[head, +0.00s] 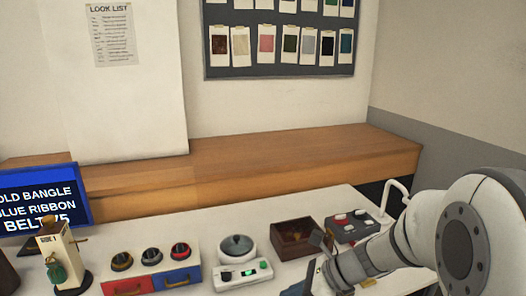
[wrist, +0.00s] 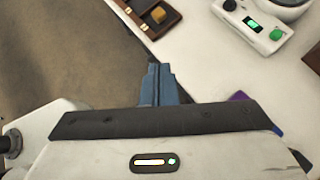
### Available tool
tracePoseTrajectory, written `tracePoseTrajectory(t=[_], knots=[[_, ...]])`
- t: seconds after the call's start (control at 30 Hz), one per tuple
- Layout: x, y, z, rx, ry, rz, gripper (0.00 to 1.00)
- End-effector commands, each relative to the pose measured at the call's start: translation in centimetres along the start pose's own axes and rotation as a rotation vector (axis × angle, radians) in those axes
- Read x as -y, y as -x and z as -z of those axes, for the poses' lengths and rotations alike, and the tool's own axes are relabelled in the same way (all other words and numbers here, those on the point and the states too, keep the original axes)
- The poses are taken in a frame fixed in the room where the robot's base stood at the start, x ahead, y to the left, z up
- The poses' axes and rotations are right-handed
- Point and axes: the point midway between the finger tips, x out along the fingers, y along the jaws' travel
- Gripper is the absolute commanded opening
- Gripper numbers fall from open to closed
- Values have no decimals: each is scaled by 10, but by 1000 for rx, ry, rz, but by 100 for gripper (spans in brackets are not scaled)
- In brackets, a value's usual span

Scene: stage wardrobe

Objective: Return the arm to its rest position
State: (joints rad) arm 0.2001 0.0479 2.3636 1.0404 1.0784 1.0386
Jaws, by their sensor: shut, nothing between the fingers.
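My gripper (wrist: 159,68) shows in the wrist view with its two blue-grey fingers together and nothing between them. It hangs over the table's edge, between the brown floor and the white table top. In the head view my white arm comes in from the right and reaches down over the front of the table. My gripper there is mostly cut off at the bottom edge, so its fingertips are hard to make out.
The white table (head: 225,215) holds a scale-like device (head: 236,246), red and blue drawers (head: 183,276), a brown open box (head: 290,238), a button panel (head: 351,226) and a blue screen (head: 40,200). A wooden ledge (head: 250,170) runs behind. A wooden tray (wrist: 144,27) lies near the table edge.

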Motion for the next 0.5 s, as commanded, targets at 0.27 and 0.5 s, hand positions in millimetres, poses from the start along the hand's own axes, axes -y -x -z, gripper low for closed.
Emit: tracePoseTrajectory(t=[0.27,0.5], knots=[[-73,58,21,-477,1100,-195,0],[-87,109,34,-780,1739,-431,0]])
